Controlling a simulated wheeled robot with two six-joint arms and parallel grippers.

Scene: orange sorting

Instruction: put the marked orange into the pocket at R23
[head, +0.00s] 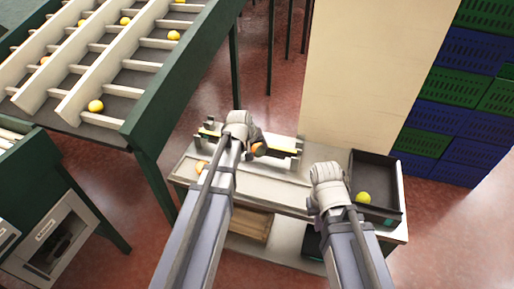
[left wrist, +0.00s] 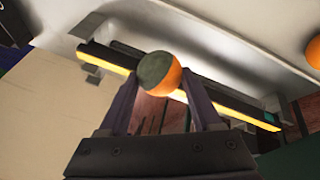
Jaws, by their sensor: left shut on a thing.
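My left gripper (head: 258,144) is shut on an orange (head: 259,150) above the grey work table. In the left wrist view this orange (left wrist: 172,82) sits between the two finger ends and has a large dark grey-green patch on its upper left side. My right gripper (head: 328,186) is near the dark tray; its fingers are hidden from the head camera. A slatted rack (head: 70,104) at upper left has pale dividers and dark pockets, several holding oranges. No R23 label is readable, so I cannot tell which pocket it is.
Another orange (head: 201,167) lies at the table's left end. A yellow-edged bar fixture (head: 284,151) is beside the held orange. A black tray (head: 398,190) with a yellow-green fruit (head: 363,197) stands at right. A beige panel (head: 365,60) and stacked crates (head: 455,110) stand behind.

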